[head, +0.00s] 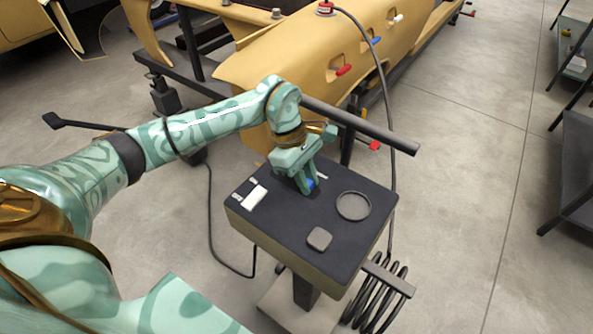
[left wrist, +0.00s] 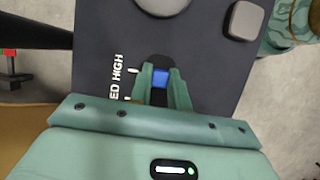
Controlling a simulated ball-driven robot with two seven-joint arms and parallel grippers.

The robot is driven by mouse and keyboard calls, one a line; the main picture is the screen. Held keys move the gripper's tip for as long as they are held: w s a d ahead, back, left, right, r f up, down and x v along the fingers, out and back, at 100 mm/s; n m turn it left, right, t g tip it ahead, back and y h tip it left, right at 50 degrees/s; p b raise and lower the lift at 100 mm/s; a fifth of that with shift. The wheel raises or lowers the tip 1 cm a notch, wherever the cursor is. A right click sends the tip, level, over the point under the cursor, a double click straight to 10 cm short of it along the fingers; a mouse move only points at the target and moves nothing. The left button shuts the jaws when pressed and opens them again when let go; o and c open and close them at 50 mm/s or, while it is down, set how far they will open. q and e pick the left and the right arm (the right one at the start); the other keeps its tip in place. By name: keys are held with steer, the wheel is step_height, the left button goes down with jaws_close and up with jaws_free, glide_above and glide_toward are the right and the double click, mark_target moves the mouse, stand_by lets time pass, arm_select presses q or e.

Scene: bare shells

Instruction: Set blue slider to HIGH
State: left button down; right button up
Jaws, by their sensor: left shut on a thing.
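The blue slider (left wrist: 161,78) shows between the fingers of my left gripper (left wrist: 164,84) in the left wrist view. The gripper is shut on it. Beside it, to the left, white lettering reads "ED HIGH" (left wrist: 117,75), with the first part cut off by my gripper. The slider sits about level with the tick at HIGH. In the head view a bit of the blue slider (head: 310,183) shows at the tips of my left gripper (head: 307,186), on the dark panel top (head: 285,232). My right gripper is in neither view.
On the panel are a round dish-like ring (head: 353,206), a grey square pad (head: 319,238) and a white block (head: 256,196). A yellow car shell (head: 290,55) stands behind. A black cable and a coil (head: 378,300) hang by the panel.

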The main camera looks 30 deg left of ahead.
arm_select(q)
steer(key=shift+d, duration=0.15)
steer(key=c, duration=1.3)
jaws_free()
steer(key=shift+d, duration=0.1)
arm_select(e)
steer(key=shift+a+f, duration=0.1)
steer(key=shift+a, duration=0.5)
arm_select(q)
steer(key=shift+r, duration=0.3)
steer(key=p+v, duration=0.2)
steer(key=v, duration=1.4)
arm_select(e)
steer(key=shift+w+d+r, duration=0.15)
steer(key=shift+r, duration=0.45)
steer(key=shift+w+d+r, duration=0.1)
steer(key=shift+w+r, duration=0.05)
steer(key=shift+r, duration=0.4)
arm_select(q)
steer(key=shift+f, duration=0.1)
